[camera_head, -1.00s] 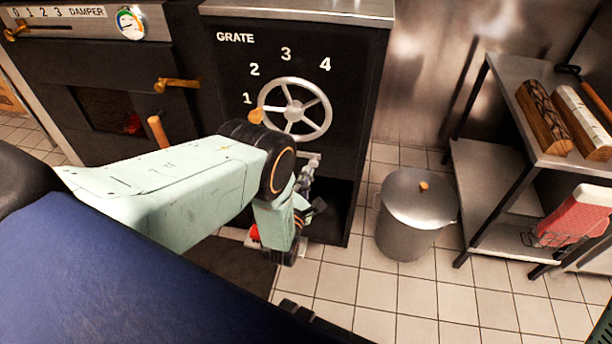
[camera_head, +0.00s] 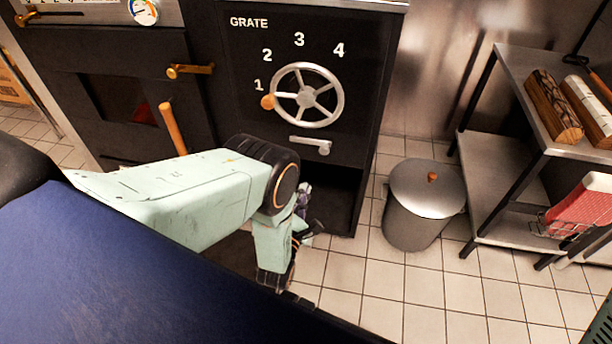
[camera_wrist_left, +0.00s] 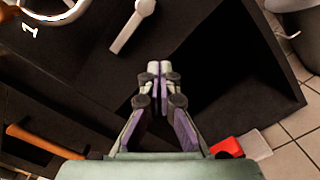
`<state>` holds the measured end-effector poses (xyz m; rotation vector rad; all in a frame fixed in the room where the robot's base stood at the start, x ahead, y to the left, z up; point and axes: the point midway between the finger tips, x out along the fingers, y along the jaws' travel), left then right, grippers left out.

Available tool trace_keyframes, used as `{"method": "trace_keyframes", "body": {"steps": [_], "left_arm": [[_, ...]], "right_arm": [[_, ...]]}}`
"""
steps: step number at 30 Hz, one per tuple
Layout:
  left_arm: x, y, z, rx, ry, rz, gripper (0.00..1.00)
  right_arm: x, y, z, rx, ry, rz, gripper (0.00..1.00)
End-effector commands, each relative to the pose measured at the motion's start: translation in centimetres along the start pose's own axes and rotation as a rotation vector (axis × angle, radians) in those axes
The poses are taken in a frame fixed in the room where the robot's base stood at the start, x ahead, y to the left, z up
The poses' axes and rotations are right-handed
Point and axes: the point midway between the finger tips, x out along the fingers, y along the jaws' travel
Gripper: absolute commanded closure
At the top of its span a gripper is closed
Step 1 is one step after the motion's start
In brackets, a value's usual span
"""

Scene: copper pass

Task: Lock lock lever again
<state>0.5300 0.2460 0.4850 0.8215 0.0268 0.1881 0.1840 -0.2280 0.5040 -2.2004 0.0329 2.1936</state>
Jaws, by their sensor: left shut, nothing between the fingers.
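The lock lever (camera_head: 309,143) is a short silver bar on the dark grate panel, just under the silver handwheel (camera_head: 341,95). It lies nearly level, with a round boss at its right end. It also shows at the top of the left wrist view (camera_wrist_left: 130,27). My left gripper (camera_head: 304,190) is below the lever, apart from it, in front of the dark opening under the panel. In the left wrist view its fingertips (camera_wrist_left: 157,68) are together with nothing between them. My own forearm and wrist hide part of the panel's lower left. My right gripper is not in view.
The wheel's orange knob (camera_head: 268,102) sits near the 1. A lidded metal bin (camera_head: 412,225) stands on the tiles to the right. Farther right is a steel shelf (camera_head: 488,170) with logs. A wooden handle (camera_head: 172,128) rises behind my forearm.

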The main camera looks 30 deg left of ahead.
Motion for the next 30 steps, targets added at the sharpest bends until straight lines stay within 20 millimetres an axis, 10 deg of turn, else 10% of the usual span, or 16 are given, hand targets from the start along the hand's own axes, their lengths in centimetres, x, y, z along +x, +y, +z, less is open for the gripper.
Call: {"method": "trace_keyframes", "body": {"steps": [30], "left_arm": [[-3.2, 0.0, -0.4, 0.127, 0.048, -0.068, 1.00]], "right_arm": [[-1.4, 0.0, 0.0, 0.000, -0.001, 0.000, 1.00]]}}
